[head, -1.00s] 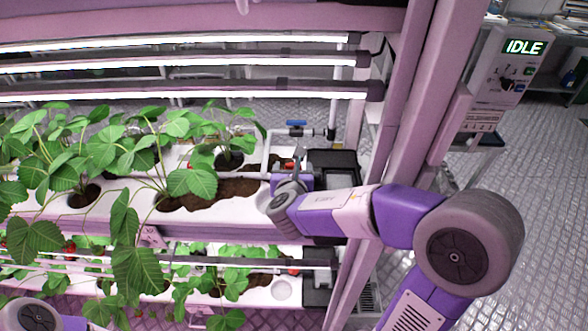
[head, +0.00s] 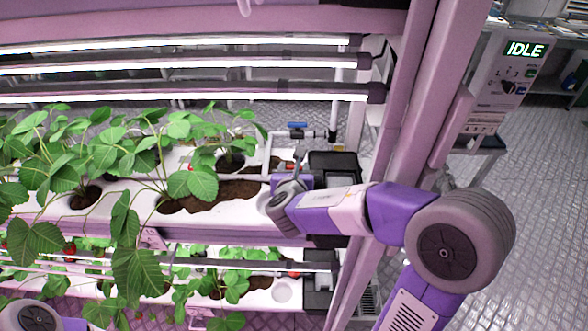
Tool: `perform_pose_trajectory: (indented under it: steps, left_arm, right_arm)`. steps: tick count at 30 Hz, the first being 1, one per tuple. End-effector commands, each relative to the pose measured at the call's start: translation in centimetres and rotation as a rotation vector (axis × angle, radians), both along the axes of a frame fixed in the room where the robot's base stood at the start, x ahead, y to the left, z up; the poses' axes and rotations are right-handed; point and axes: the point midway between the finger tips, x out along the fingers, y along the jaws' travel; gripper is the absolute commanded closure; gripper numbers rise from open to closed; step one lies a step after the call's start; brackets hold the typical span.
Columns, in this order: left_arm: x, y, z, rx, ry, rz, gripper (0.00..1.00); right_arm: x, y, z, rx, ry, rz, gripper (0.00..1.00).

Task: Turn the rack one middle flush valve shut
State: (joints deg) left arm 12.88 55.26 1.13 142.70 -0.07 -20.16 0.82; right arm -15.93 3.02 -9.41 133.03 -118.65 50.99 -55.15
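A valve with a blue handle (head: 297,125) sits on a short pipe at the back right end of the middle tier. The handle lies roughly along the pipe. My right gripper (head: 299,152) is just in front of and below this valve in the picture, apart from the handle as far as I can see. Its wrist hides most of the fingers, so I cannot tell if they are open or shut. A small red part shows beside the gripper, partly hidden. Part of my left arm shows at the bottom left corner, but its gripper is out of view.
Strawberry plants (head: 140,150) fill the white trough (head: 110,210) left of my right gripper. Light bars (head: 180,62) run above. A pink rack post (head: 408,110) stands right of the valve. A black box (head: 335,165) is close beside the gripper. A panel (head: 505,80) reads IDLE.

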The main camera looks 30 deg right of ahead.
Motion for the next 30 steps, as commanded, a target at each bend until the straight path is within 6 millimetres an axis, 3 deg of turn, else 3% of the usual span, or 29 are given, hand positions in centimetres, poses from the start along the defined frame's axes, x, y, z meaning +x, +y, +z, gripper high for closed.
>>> perform_pose_trajectory:
  steps: [14, 30]
  left_arm:
    - [0.0, 0.0, 1.7, 0.000, 0.000, 0.000, 0.57]
    - [0.0, 0.0, 7.4, 0.000, 0.000, 0.000, 0.57]
  right_arm:
    - [0.5, 0.7, 0.1, -0.003, 0.004, -0.307, 0.80]
    - [1.5, 1.1, 0.4, -0.003, 0.004, -0.823, 0.80]
